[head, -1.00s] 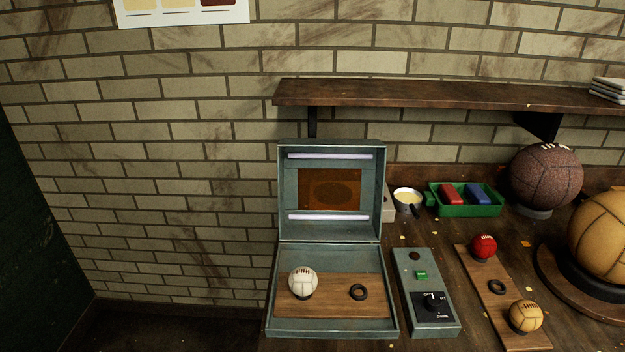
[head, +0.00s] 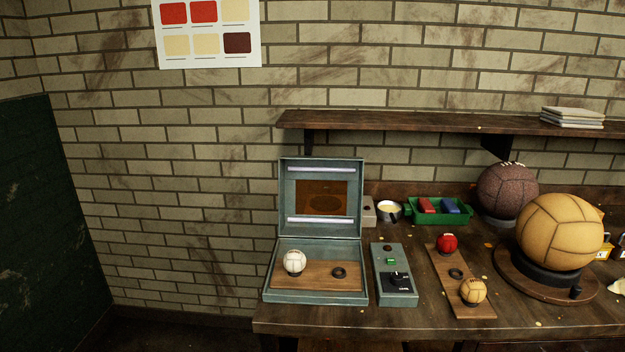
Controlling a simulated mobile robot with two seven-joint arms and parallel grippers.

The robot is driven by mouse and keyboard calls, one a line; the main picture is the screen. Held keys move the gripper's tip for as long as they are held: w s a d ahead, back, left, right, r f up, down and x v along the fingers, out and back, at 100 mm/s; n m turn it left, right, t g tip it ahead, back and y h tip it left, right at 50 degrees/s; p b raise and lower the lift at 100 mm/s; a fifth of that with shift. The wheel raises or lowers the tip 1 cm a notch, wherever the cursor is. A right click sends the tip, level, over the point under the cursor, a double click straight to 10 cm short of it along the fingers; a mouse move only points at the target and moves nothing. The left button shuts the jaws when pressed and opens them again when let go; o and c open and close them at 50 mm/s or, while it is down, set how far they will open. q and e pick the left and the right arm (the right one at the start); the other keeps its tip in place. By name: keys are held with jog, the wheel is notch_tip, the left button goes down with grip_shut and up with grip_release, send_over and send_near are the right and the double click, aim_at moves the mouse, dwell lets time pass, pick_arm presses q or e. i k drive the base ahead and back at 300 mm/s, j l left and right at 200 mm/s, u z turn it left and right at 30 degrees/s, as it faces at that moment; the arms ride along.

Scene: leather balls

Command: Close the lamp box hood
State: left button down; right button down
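The lamp box (head: 270,297) stands at the left end of the workbench. Its hood (head: 357,201) is open and stands upright at the back, with two light tubes and an amber window inside. A white ball (head: 294,262) sits on a wooden board (head: 317,279) in the box's base, to the left of an empty black ring (head: 339,272). A grey control box (head: 393,275) with a green button and a black dial lies just right of the lamp box. Neither of my grippers shows in the head view.
A wooden board (head: 465,295) with a red ball (head: 447,243) and a tan ball (head: 473,291) lies further right. Large balls on stands, a green tray (head: 441,219) and a small pot (head: 389,211) are behind. A shelf (head: 450,123) juts out above.

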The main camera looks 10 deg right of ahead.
aim_at(291, 168)
jog(key=k+z, duration=0.2)
jog(key=z, duration=0.25)
jog(key=k+l+z, duration=0.1)
jog(key=k+z, duration=0.15)
jog(key=z, duration=0.2)
jog(key=i+j+z, duration=0.1)
jog(key=z, duration=0.35)
jog(key=j+z, duration=0.3)
jog(key=z, duration=0.15)
jog(key=i+j, duration=0.1)
jog(key=j, duration=0.7)
jog(key=i+j, duration=0.1)
jog(key=j, duration=1.55)
jog(key=i+j, duration=0.15)
jog(key=j, duration=0.65)
jog(key=i+j, duration=0.1)
jog(key=j, duration=0.7)
jog(key=i+j, duration=0.1)
jog(key=j, duration=1.55)
jog(key=i, duration=0.05)
